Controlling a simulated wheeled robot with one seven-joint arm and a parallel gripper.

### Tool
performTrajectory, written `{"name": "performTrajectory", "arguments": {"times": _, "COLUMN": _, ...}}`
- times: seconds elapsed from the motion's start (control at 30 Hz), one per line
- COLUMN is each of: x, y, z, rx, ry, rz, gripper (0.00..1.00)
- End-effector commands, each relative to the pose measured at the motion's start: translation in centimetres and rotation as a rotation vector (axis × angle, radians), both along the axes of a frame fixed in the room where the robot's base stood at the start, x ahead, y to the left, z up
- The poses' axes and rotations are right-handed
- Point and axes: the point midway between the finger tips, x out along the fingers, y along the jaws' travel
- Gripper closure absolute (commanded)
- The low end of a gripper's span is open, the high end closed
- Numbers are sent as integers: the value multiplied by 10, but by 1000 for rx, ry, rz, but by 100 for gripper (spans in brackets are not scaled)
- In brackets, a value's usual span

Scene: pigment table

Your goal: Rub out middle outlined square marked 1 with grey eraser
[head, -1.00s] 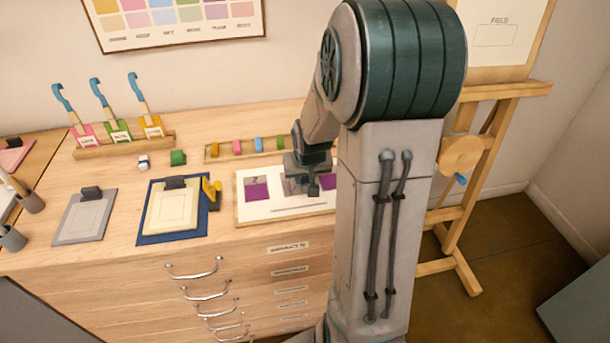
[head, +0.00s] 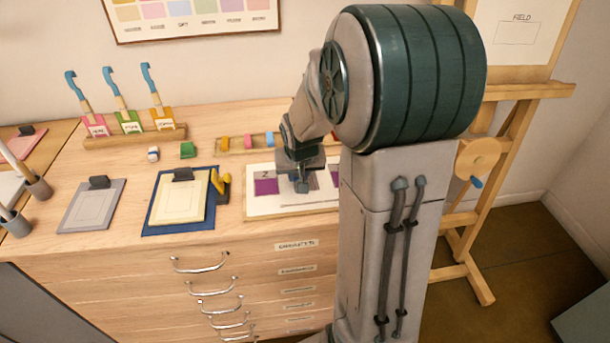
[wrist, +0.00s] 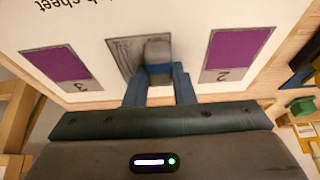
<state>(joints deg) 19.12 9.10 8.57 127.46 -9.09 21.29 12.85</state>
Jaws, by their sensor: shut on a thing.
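My gripper (head: 301,186) is shut on the grey eraser (wrist: 158,50), a rounded grey block between the blue fingers. The eraser is over the right part of the middle outlined square (wrist: 123,56) in the wrist view and looks to touch the sheet. That square shows grey with dark streaks, not purple. Its number is hidden behind my gripper. The white sheet (head: 258,212) lies on the chest top. It also holds the purple square marked 2 (wrist: 238,48) and the purple square marked 3 (wrist: 56,64), upside down in the wrist view.
A green block (head: 188,150) and scoops in a rack (head: 130,122) are further left.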

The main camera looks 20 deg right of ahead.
Motion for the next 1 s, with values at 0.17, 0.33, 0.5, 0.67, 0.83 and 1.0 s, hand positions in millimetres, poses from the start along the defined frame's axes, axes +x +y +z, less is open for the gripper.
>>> {"name": "performTrajectory", "arguments": {"times": 0.17, "x": 2, "y": 9, "z": -2, "rx": 0, "ry": -1, "rz": 0, "gripper": 96}}
{"name": "performTrajectory", "arguments": {"times": 0.33, "x": 3, "y": 10, "z": 1, "rx": 0, "ry": -2, "rz": -2, "gripper": 96}}
{"name": "performTrajectory", "arguments": {"times": 0.5, "x": 1, "y": 4, "z": 2, "rx": 0, "ry": 1, "rz": -3, "gripper": 96}}
{"name": "performTrajectory", "arguments": {"times": 0.67, "x": -2, "y": -7, "z": 1, "rx": 1, "ry": 2, "rz": -3, "gripper": 96}}
{"name": "performTrajectory", "arguments": {"times": 0.83, "x": -5, "y": -16, "z": -1, "rx": 1, "ry": 2, "rz": -3, "gripper": 96}}
{"name": "performTrajectory", "arguments": {"times": 1.0, "x": -6, "y": -19, "z": -1, "rx": 0, "ry": 2, "rz": -2, "gripper": 96}}
